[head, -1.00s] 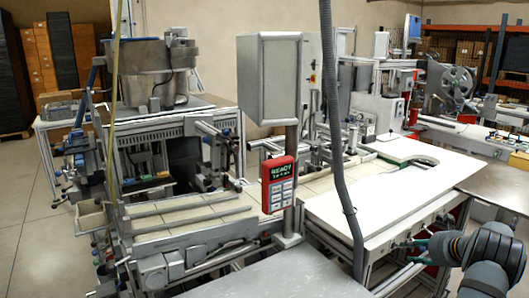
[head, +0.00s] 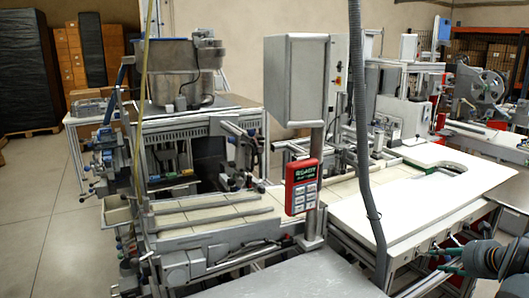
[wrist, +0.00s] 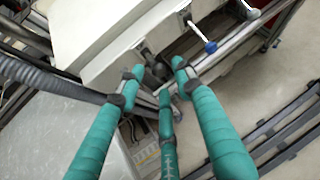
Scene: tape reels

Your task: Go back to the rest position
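My gripper (wrist: 156,82) shows in the wrist view with its teal fingers spread apart and nothing held between them. It is open, above the side of a white-topped workbench and its metal frame. In the head view my gripper (head: 446,262) is at the lower right, beside the front edge of the white worktop (head: 415,200). My dark arm enters there from the right edge and is partly cut off.
A red control box (head: 302,187) hangs on a post left of the worktop. In the wrist view, a blue-tipped handle (wrist: 210,46) and dark rails (wrist: 275,135) lie right of the fingers. Open floor (head: 45,200) is at the left.

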